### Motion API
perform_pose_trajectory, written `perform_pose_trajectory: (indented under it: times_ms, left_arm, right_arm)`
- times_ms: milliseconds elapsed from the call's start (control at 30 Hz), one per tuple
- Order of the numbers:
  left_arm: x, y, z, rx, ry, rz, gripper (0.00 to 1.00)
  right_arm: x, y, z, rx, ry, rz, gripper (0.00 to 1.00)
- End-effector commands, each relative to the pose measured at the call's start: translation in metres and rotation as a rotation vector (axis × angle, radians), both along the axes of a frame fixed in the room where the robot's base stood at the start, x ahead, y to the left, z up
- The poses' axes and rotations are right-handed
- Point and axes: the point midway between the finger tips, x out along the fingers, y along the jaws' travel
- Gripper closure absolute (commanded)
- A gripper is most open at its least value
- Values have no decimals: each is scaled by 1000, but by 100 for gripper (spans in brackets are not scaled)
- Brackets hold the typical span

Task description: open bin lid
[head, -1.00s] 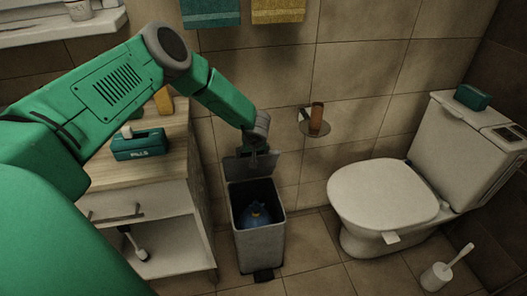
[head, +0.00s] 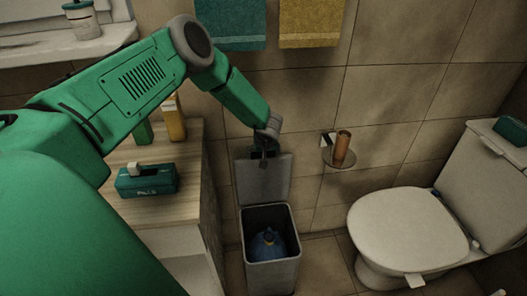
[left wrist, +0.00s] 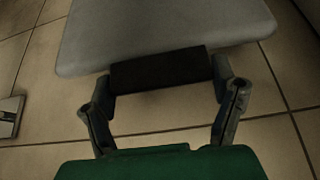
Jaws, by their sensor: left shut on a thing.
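The grey bin (head: 272,276) stands on the floor between the cabinet and the toilet. Its lid (head: 264,182) is raised, standing up at the back of the bin's mouth. A dark blue bag (head: 268,245) shows inside. My left gripper (head: 264,156) is at the lid's upper edge and is shut on the lid. In the left wrist view the lid (left wrist: 165,30) is a large grey plate, with a dark bar across it between the fingers of my left gripper (left wrist: 160,75). My right gripper is not in view.
The white toilet (head: 408,228) is to the right. A wall holder (head: 335,158) with a brown cup is behind. Towels (head: 310,22) hang above.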

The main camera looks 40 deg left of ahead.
Motion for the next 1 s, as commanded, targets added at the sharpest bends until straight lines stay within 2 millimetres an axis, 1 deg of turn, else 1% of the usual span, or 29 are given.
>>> perform_pose_trajectory:
  times_ms: [33, 267, 300, 333, 633, 733, 867, 1000]
  left_arm:
    - [-3, -2, -5, -5, 7, -3, 72]
    - [-3, -3, -5, -5, 6, -4, 72]
    - [-3, -3, -5, -5, 6, -4, 6]
    - [-3, -3, -5, -5, 6, -4, 2]
    - [-2, -2, 1, -3, -1, -3, 2]
    - [-4, -6, 8, -4, -2, -3, 2]
    - [-10, -14, 27, -4, -2, -5, 2]
    - [-19, -25, 54, -5, -2, -6, 2]
  right_arm:
    - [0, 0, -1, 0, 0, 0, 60]
    - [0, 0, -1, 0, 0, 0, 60]
    - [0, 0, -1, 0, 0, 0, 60]
    - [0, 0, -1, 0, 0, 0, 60]
    - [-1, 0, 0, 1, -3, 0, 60]
    - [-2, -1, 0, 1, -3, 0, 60]
    - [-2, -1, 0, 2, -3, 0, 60]
    - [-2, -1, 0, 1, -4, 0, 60]
